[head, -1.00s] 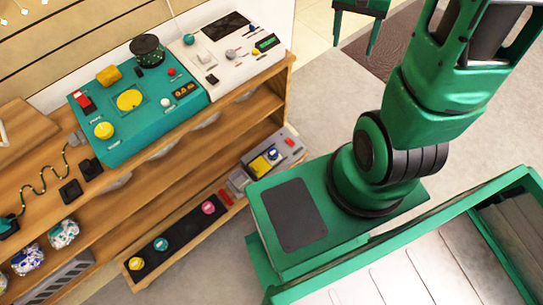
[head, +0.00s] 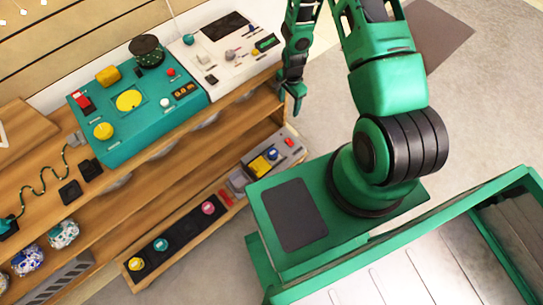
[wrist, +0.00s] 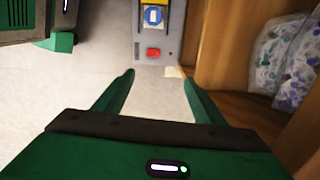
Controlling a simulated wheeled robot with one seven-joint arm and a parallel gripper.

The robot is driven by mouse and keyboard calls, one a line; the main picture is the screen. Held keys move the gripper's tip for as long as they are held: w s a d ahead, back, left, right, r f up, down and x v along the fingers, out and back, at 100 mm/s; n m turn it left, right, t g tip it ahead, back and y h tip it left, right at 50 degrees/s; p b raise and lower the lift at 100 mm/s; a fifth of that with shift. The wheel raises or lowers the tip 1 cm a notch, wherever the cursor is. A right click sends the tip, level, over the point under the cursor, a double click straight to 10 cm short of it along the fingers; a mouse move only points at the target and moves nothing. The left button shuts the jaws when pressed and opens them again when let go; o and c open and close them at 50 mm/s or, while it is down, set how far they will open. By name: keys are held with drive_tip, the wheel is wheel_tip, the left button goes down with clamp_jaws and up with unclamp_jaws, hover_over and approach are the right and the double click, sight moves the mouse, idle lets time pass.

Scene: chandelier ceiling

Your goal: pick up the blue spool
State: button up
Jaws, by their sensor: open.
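A small blue round piece with a pale centre, likely the blue spool (head: 272,154), sits by a yellow patch on a grey unit (head: 262,165) on the low shelf. In the wrist view the blue piece (wrist: 153,16) shows at the top, with a red block below it. My gripper (head: 294,101) is near the right end of the shelving, pointing down, above and to the right of the grey unit. In the wrist view its two green fingers (wrist: 158,76) are spread, with only bare floor between them. The blue piece lies beyond the fingertips, untouched.
The wooden shelving (head: 190,178) has a teal panel (head: 130,112) and a white panel (head: 228,55) on top. A black strip (head: 180,235) with coloured round pieces lies on the low shelf. Bagged items (wrist: 295,60) stand at right in the wrist view. Grey floor is open.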

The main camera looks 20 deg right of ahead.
drive_tip(key=s+a+f+m+y, duration=0.1)
drive_tip(key=s+a+f+m, duration=0.2)
drive_tip(key=f, duration=0.6)
drive_tip(key=s+a+f+m, duration=0.1)
drive_tip(key=s+a+f, duration=0.2)
drive_tip(key=a+f, duration=0.35)
hover_over(273, 153)
drive_tip(key=f, duration=0.6)
drive_tip(key=shift+d+f, duration=0.3)
drive_tip(key=shift+d, duration=0.05)
drive_tip(key=shift+a+f, duration=0.2)
drive_tip(key=shift+f, duration=1.2)
drive_tip(key=shift+a+f, duration=0.15)
drive_tip(key=shift+f, duration=1.25)
drive_tip(key=c, duration=1.2)
